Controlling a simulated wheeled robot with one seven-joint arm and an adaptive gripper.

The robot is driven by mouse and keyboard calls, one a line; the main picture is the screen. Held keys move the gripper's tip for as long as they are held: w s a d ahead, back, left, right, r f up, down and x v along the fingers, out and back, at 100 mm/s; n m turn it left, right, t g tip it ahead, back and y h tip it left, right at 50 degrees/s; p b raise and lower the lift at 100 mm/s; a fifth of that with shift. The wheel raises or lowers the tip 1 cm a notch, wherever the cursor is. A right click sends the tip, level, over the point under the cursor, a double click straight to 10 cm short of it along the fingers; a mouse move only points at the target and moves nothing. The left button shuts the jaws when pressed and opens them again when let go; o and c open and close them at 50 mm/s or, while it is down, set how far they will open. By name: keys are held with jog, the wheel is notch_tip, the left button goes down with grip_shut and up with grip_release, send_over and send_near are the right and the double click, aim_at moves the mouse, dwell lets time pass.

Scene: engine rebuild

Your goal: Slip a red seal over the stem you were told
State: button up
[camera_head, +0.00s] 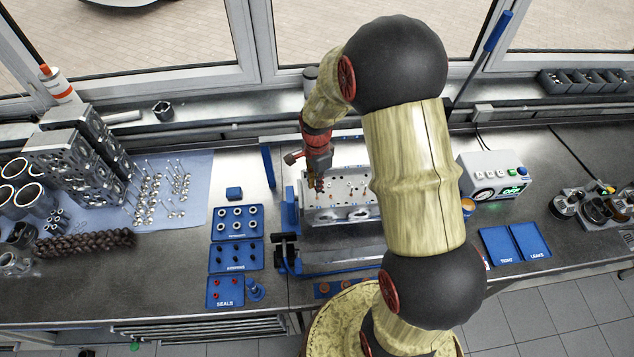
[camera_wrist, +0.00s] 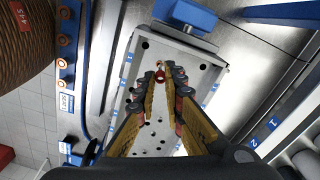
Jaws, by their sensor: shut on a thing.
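My gripper (camera_head: 318,186) is over the left part of the grey cylinder head (camera_head: 345,213), which is held on a blue stand. In the wrist view my gripper (camera_wrist: 159,78) has its fingertips close together around a small red seal (camera_wrist: 157,77). The seal is just above the head's top face near its far end, by a small pale and orange tip that may be a stem. I cannot tell whether the seal is around the stem or above it. The blue seals tray (camera_head: 225,303) at the front left holds a few red seals.
Blue trays with rings (camera_head: 237,211) and dark stoppers (camera_head: 253,243) stand left of the head. Valves (camera_head: 160,195) lie on a blue mat farther left. A tester box (camera_head: 495,178) and two empty blue trays (camera_head: 530,240) are at the right.

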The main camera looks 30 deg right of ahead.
jog(key=shift+f+b, duration=0.45)
jog(key=shift+f, duration=0.25)
dwell(0.3)
jog(key=o, duration=0.7)
jog(key=shift+o, duration=0.2)
notch_tip(320, 180, up, 12)
dwell(0.3)
